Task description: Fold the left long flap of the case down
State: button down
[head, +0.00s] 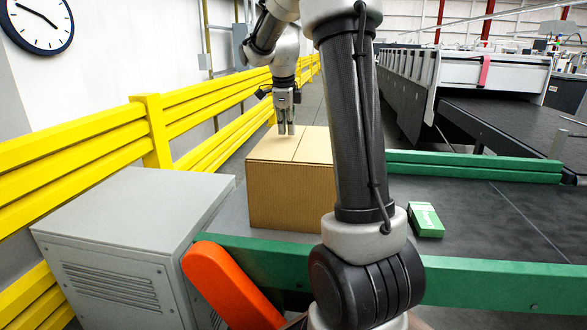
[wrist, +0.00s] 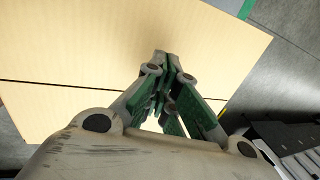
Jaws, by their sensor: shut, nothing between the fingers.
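The case is a brown cardboard box (head: 290,198) standing on the dark conveyor bed. Its left long flap (head: 271,147) lies down flat across the top, and the right long flap (head: 317,144) lies flat beside it. A thin dark seam runs between the two; it also shows across the case top in the wrist view (wrist: 60,84). My gripper (head: 286,131) is shut and empty, pointing down at the far part of the case top, near the seam. In the wrist view my fingers (wrist: 166,62) are together over the cardboard. I cannot tell whether the fingertips touch it.
A green and white carton (head: 426,221) lies on the conveyor to the right. Green rails (head: 480,280) edge the bed. A grey cabinet (head: 130,235), an orange part (head: 228,285) and a yellow guardrail (head: 155,130) stand on the left. The bed at the right is mostly clear.

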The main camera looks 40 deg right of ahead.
notch_tip(320, 180, up, 9)
dwell(0.5)
dwell(0.7)
